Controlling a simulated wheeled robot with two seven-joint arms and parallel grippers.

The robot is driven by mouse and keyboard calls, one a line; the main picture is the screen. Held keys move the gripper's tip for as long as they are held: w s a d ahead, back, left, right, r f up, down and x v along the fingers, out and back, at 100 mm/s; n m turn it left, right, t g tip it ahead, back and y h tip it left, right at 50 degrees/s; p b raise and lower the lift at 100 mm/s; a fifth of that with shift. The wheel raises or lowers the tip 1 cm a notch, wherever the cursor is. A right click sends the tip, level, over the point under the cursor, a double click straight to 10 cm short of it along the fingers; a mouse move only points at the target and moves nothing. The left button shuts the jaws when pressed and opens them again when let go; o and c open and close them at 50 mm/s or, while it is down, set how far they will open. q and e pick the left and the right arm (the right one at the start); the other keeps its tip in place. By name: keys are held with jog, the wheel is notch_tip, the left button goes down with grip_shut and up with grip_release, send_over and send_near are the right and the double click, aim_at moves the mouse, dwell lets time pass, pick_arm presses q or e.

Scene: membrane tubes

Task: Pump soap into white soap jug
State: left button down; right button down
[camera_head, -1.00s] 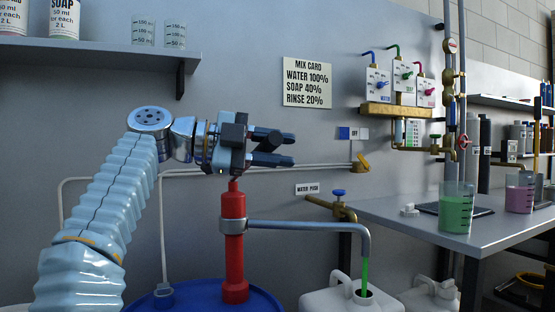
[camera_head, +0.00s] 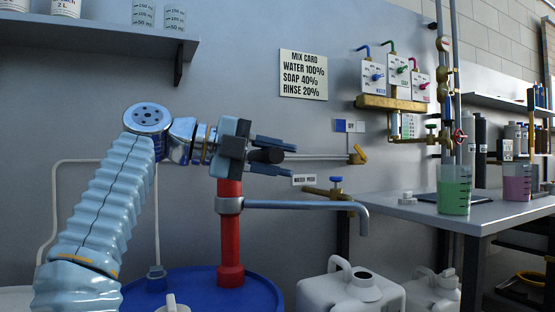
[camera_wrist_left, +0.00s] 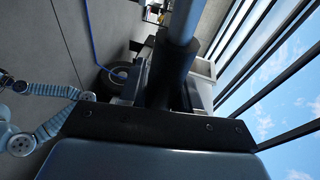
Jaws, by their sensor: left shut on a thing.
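The red soap pump (camera_head: 230,245) stands upright on a blue drum (camera_head: 200,292). Its grey spout (camera_head: 300,205) reaches right and bends down above the white soap jug (camera_head: 350,292). The jug's round mouth (camera_head: 364,275) is open and lies below the spout tip. No green stream shows between them. My left gripper (camera_head: 270,157) is at the pump's top, its fingers shut on the dark pump handle (camera_head: 265,156). In the left wrist view, a dark grip (camera_wrist_left: 172,75) on a grey-blue bar fills the space ahead of the gripper. My right gripper is not in view.
A steel bench (camera_head: 440,207) with a green beaker (camera_head: 454,190) and a pink beaker (camera_head: 517,183) stands to the right. A second white jug (camera_head: 435,290) is under it. A shelf (camera_head: 100,45) juts out at upper left. Brass valves and pipes (camera_head: 390,103) are on the wall.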

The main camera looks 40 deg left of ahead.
pick_arm(q)
jog(key=c, duration=0.9)
grip_release()
jog(key=p+v, duration=0.1)
jog(key=v, duration=0.6)
jog(key=shift+s+a+r, duration=0.1)
jog(key=shift+s+a, duration=0.05)
jog(key=shift+s, duration=0.05)
